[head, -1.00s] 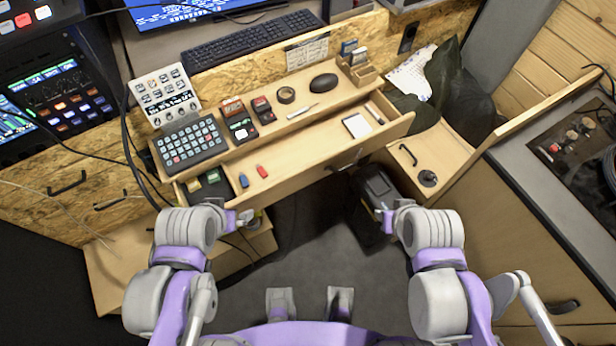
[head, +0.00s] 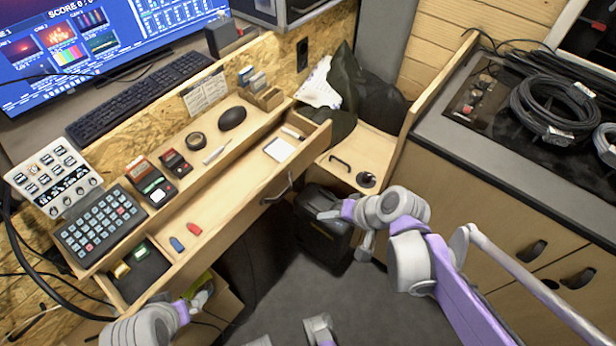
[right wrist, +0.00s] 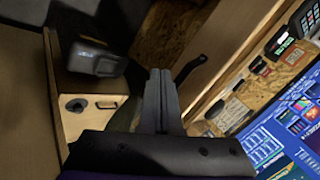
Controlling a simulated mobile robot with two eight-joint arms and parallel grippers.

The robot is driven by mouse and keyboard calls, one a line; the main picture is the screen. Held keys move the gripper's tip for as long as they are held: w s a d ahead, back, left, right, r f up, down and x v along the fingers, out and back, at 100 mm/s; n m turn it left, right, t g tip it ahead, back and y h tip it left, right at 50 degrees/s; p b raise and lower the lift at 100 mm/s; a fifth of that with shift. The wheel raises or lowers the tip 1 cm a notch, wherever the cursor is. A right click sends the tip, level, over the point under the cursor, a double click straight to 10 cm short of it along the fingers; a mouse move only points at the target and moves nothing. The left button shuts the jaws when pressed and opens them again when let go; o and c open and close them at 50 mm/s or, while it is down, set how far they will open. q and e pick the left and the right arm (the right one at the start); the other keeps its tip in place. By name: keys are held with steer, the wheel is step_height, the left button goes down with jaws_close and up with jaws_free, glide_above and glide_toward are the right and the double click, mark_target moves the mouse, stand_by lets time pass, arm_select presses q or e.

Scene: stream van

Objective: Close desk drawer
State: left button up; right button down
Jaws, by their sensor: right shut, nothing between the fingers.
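The desk drawer (head: 222,228) is a long wooden drawer pulled out from under the desk, with a dark handle (head: 279,189) on its front. Inside it lie a white notepad (head: 279,149), a blue stick (head: 177,244), a red stick (head: 195,229) and a black tray (head: 139,271). My right gripper (head: 325,214) is shut and empty, right of and below the handle, apart from the drawer front. Its closed fingers show in the right wrist view (right wrist: 160,85). My left gripper (head: 203,294) is by the drawer's near left corner; its fingers are too unclear to read.
A black case (head: 322,232) stands on the floor beside my right gripper. A low wooden cabinet (head: 372,153) with a handle is right of the drawer. A counter with coiled cables (head: 553,105) runs along the right. Dark floor lies in front of the drawer.

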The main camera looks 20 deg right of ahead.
steer(key=w+d+f+m+t+y+b, duration=0.2)
steer(key=w+d+f+m+t+b, duration=0.1)
steer(key=w+d+f+b, duration=0.15)
steer(key=m+t+b, duration=0.3)
steer(key=b, duration=0.1)
glide_toward(276, 148)
steer(key=shift+y, duration=0.3)
steer(key=s+d, duration=0.2)
steer(key=s, duration=0.1)
steer(key=s+d+f, duration=0.1)
steer(key=s, duration=0.1)
steer(key=shift+f, duration=0.1)
arm_select(q)
step_height(276, 148, down, 12)
steer(key=shift+w+g, duration=0.3)
arm_select(e)
steer(key=shift+w+a, duration=0.25)
steer(key=shift+w, duration=0.15)
steer(key=w+a, duration=0.2)
steer(key=w, duration=0.2)
steer(key=w+a, duration=0.2)
steer(key=w, duration=0.2)
steer(key=w+a, duration=0.3)
steer(key=w, duration=0.1)
steer(key=shift+w, duration=0.2)
arm_select(q)
steer(key=shift+s+d+r, duration=0.1)
steer(key=shift+s+r, duration=0.1)
steer(key=shift+r, duration=0.25)
steer(key=shift+p, duration=0.3)
